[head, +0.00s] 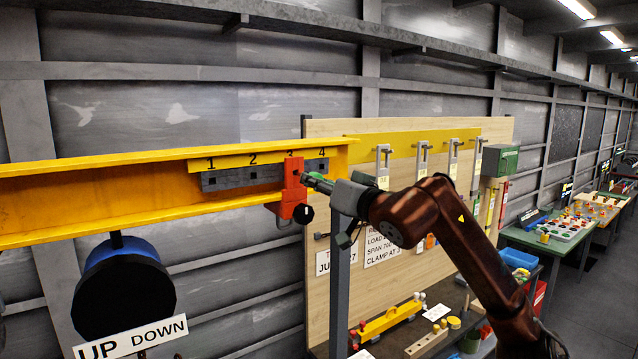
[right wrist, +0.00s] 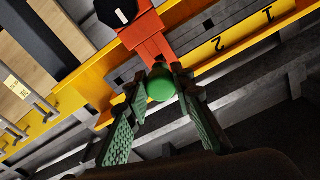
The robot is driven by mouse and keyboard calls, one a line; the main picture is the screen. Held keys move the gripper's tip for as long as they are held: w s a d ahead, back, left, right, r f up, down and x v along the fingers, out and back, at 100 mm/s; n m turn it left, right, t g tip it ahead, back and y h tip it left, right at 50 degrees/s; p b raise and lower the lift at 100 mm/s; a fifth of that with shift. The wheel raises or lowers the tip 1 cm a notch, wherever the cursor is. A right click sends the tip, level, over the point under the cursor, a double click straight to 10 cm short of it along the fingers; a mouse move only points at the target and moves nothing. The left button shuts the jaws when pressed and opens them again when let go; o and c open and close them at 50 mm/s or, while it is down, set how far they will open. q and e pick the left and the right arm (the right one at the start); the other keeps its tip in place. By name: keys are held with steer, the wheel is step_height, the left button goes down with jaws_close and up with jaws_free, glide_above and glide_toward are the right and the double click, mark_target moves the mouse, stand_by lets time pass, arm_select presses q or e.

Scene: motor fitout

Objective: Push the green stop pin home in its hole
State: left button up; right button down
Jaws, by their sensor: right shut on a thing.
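The green stop pin shows as a round green head (right wrist: 160,84) in the right wrist view, between the fingertips of my right gripper (right wrist: 158,76). The fingers are shut on it. Its shaft and its hole are hidden behind the head, so I cannot tell how deep it sits. Just beyond it is the red stop block (right wrist: 152,43), which in the head view (head: 290,191) hangs on the yellow beam (head: 110,200) at mark 3. My right gripper (head: 307,181) reaches the block's right side there. My left gripper is not in view.
A grey notched strip (head: 235,179) runs along the beam under the numbers. A black knob (head: 304,214) sits low on the red block. A blue and black drum (head: 124,290) with an UP DOWN sign (head: 130,337) is below left. A wooden tool board (head: 420,140) stands behind my right arm.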

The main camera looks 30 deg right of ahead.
steer(key=shift+w+a, duration=0.1)
steer(key=shift+w, duration=1.9)
steer(key=c, duration=1.6)
jaws_free()
steer(key=s, duration=1.2)
steer(key=shift+d+f, duration=0.15)
steer(key=shift+d, duration=0.2)
